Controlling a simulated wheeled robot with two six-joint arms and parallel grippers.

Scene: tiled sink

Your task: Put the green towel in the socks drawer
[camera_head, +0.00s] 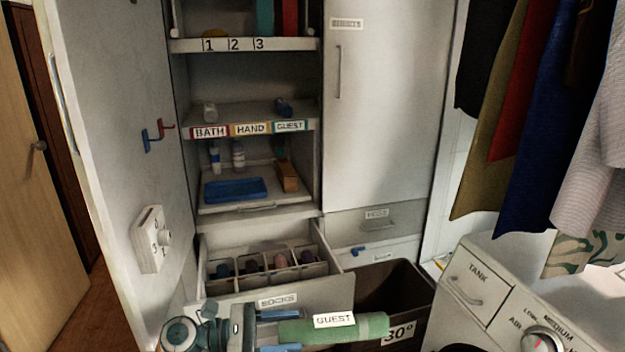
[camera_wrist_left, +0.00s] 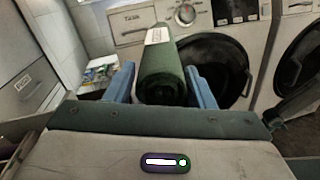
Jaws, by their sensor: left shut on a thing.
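The green towel (camera_head: 352,330) is rolled up and has a white GUEST label. My left gripper (camera_head: 290,331) is shut on one end of it, with the roll pointing right in front of the socks drawer. In the left wrist view the towel (camera_wrist_left: 163,78) sits between the blue fingers (camera_wrist_left: 162,88). The socks drawer (camera_head: 330,293), labelled SOCKS, is pulled open in the cabinet. Its dividers make several compartments, and small rolled items lie in them. The towel is at the lower edge of the drawer front in the picture, outside the drawer. My right gripper is not in view.
A dark bin (camera_head: 412,290) marked 30° stands right of the drawer. Shelves above hold a blue tray (camera_head: 235,189) and bottles. An open cabinet door (camera_head: 110,120) bounds the left. A washing machine (camera_head: 480,283) and hanging clothes (camera_head: 540,120) are at right.

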